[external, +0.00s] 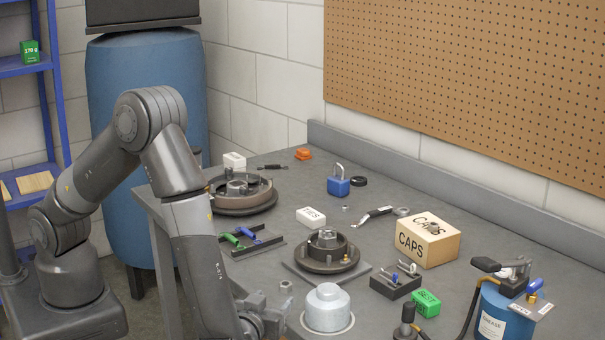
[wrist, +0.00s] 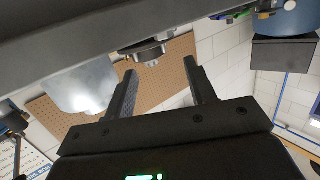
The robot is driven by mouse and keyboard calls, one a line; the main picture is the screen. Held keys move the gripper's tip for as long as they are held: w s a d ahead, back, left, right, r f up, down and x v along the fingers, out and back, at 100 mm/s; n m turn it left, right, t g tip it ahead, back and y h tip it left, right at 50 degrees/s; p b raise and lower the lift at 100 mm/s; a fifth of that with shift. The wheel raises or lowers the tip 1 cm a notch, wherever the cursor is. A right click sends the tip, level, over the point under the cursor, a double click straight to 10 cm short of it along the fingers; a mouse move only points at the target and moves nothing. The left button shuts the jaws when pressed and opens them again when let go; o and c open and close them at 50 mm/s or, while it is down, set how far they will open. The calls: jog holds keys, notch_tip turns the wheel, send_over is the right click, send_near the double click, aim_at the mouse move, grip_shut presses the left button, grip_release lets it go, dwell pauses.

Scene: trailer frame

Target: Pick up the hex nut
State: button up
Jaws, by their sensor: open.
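A small grey hex nut (external: 286,287) lies on the grey workbench in the external view, left of the silver domed cap (external: 328,308). My gripper (external: 268,312) is low at the bench's front edge, close to the nut on its near-left side and apart from it. In the wrist view my gripper (wrist: 160,68) has its two fingers spread with nothing between them. I cannot make out the nut in the wrist view. Another tiny metal piece (external: 346,208), too small to identify, lies farther back on the bench.
A hub on a plate (external: 327,250) stands behind the nut, with a larger drum (external: 240,192) farther back left. A green-handled tool tray (external: 245,240), a CAPS box (external: 427,240) and a blue grease can (external: 503,312) also stand around. The silver cap stands close to my gripper.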

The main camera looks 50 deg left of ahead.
aim_at(287, 282)
jog(key=shift+w+a+f, duration=0.25)
jog(key=shift+w+f, duration=0.1)
jog(key=shift+f, duration=0.05)
jog(key=x, duration=0.4)
jog(key=shift+w+a, duration=0.2)
jog(key=shift+w, duration=0.05)
jog(key=shift+a+x, duration=0.15)
jog(key=shift+x, duration=1.2)
jog(key=shift+a+x, duration=0.15)
jog(key=shift+x, duration=1.2)
jog(key=shift+s, duration=0.25)
jog(key=c, duration=1.1)
jog(key=shift+r, duration=0.1)
